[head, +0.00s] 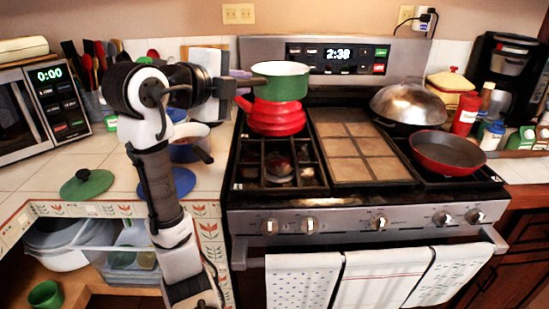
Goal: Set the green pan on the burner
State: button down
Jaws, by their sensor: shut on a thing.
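The green pan (280,87), with a pale inside, is held in the air over the back left of the stove. It appears level, right above the red kettle (275,118), and I cannot tell whether they touch. My gripper (236,86) is shut on the pan's handle at its left side. The front left burner (279,167) is bare, with its dark grate in view. The back left burner is hidden under the kettle.
A tiled griddle cover (352,146) fills the stove's middle. A red frying pan (447,152) and a domed metal lid (408,103) are on the right burners. A green lid (87,184) lies on the left counter. Towels (375,279) hang from the oven handle.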

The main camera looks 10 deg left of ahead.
notch_tip(320, 180, down, 20)
jog(key=shift+r+p, duration=0.2)
jog(key=shift+p, duration=0.55)
jog(key=shift+f+b, duration=0.25)
jog(key=shift+b, duration=0.05)
jog(key=c, duration=1.4)
grip_release()
jog(key=shift+r, duration=0.15)
